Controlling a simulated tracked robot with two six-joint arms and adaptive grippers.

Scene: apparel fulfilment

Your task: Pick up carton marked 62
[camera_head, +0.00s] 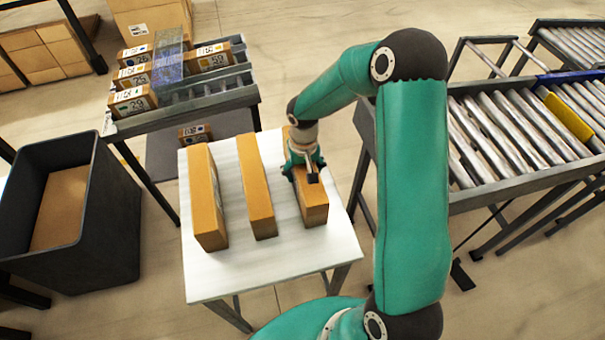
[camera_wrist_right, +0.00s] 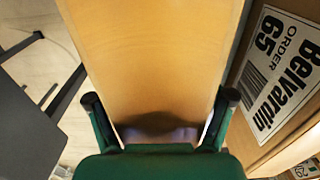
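Three upright brown cartons stand side by side on a white table in the head view: a left one (camera_head: 205,195), a middle one (camera_head: 256,188) and a right one (camera_head: 313,203). No 62 is readable on any of them. My right gripper (camera_head: 308,172) is down over the top of the right carton. In the right wrist view its fingers (camera_wrist_right: 161,104) lie at both edges of this carton (camera_wrist_right: 150,60), with no clear gap; whether they press on it is unclear. My left gripper is out of view.
The white table (camera_head: 275,262) is bare in front of the cartons. A dark bin (camera_head: 105,225) holding a carton stands left. A rack (camera_head: 215,98) with several labelled cartons is behind. A roller conveyor (camera_head: 525,180) is on the right.

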